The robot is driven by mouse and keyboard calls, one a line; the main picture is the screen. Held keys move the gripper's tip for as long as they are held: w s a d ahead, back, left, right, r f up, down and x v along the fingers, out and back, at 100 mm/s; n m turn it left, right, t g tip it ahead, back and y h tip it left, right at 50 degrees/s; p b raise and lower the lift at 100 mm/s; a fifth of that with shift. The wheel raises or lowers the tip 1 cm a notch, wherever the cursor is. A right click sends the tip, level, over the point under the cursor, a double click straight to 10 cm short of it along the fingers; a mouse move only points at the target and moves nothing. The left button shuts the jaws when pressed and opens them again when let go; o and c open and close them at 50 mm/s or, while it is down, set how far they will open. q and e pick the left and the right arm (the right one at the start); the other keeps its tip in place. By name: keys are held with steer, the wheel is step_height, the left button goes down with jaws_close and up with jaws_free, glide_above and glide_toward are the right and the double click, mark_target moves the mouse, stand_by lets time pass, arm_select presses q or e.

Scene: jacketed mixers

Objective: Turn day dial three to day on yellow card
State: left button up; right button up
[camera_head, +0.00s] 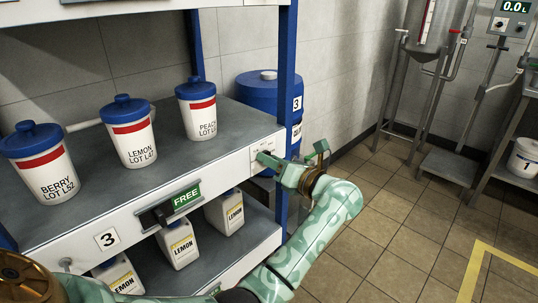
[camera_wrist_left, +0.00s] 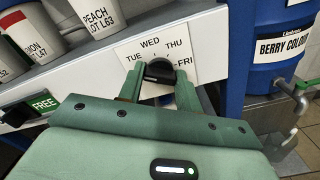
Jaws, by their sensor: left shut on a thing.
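The day dial is a black knob (camera_wrist_left: 158,70) on a white plate (camera_wrist_left: 186,44) marked TUE, WED, THU and FRI, at the right end of the shelf front. The plate also shows in the head view (camera_head: 264,148). My left gripper (camera_head: 289,162) is shut on the knob, one green finger on each side in the left wrist view (camera_wrist_left: 158,80). I cannot tell which day the knob points to. A "3" label (camera_head: 107,239) is on the same shelf front. I see no yellow card. My right gripper is not in view.
Tubs marked BERRY (camera_head: 48,172), LEMON (camera_head: 131,140) and PEACH (camera_head: 198,112) stand on the shelf. Lemon bottles (camera_head: 178,245) stand below. A green FREE sign (camera_head: 187,199) is on the front. A blue drum (camera_head: 262,97) stands behind the post.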

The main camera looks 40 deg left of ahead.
arm_select(q)
steer(key=shift+m+p, duration=0.75)
steer(key=shift+m, duration=0.45)
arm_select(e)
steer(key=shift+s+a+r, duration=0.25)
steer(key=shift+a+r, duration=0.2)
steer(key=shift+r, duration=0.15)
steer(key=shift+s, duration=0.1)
arm_select(q)
steer(key=o, duration=1)
steer(key=shift+w+d, duration=0.1)
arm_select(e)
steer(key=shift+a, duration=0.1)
arm_select(q)
steer(key=shift+s+d+f+p, duration=0.1)
steer(key=shift+s+d+p, duration=0.15)
steer(key=shift+d, duration=2.45)
steer(key=shift+s+d+r+p, duration=0.1)
steer(key=shift+s+d+p, duration=0.15)
steer(key=shift+d, duration=2.5)
steer(key=shift+s+d+f+p, duration=0.15)
steer(key=shift+d+p, duration=0.2)
steer(key=shift+d, duration=2.35)
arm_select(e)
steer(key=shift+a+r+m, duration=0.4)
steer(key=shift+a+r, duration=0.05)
